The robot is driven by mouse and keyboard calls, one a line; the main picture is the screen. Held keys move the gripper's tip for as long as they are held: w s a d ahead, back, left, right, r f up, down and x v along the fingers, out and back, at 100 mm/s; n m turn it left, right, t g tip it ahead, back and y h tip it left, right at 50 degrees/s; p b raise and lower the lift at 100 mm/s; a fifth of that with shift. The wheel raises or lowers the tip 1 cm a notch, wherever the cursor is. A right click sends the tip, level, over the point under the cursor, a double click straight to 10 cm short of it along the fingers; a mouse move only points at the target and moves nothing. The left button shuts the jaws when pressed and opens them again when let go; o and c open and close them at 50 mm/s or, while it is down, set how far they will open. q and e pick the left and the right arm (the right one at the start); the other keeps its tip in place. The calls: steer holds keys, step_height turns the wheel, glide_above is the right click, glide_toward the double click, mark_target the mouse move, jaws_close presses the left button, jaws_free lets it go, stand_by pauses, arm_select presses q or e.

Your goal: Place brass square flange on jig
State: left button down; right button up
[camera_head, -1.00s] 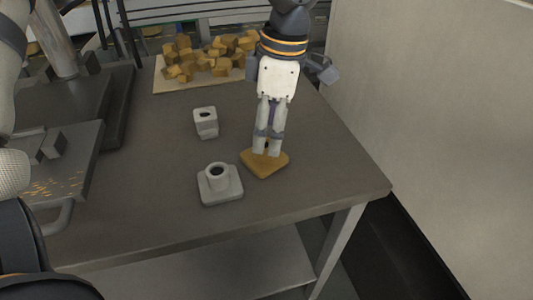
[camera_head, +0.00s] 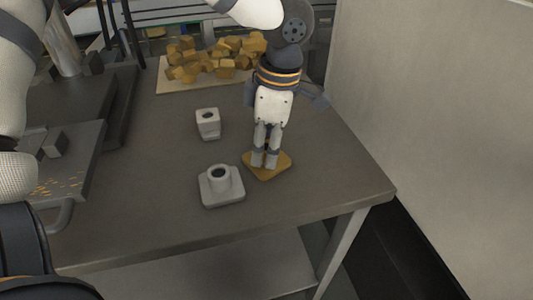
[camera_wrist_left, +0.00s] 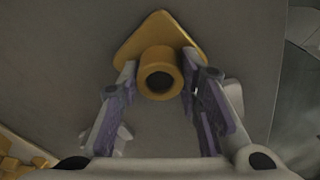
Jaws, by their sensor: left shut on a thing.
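The brass square flange (camera_head: 283,165) has a flat yellow plate and shows at the right of the table, plate down. Its round hollow boss (camera_wrist_left: 160,75) shows in the left wrist view, with the plate (camera_wrist_left: 145,42) beyond it. My left gripper (camera_head: 264,163) comes down from above and is shut on the boss, one finger on each side. I cannot tell whether the plate touches the table. A grey square flange-like piece (camera_head: 221,190) with an upright hollow boss is to its left. I cannot tell which fixture is the jig. My right gripper is not in view.
A grey hollow block (camera_head: 207,124) stands behind the grey flange-like piece. A board (camera_head: 176,88) with several brass pieces (camera_head: 213,60) lies at the back. Dark metal fixtures (camera_head: 80,142) fill the left. The table's front right is clear; a pale wall (camera_head: 430,100) rises beyond its right edge.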

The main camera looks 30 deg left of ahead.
mark_target(265, 146)
arm_select(q)
step_height(265, 146, up, 3)
steer(key=shift+w+r, duration=0.1)
steer(key=s+d+r+p, duration=0.3)
steer(key=s+d+r, duration=0.4)
steer(key=s+r, duration=0.3)
steer(key=shift+s, duration=1)
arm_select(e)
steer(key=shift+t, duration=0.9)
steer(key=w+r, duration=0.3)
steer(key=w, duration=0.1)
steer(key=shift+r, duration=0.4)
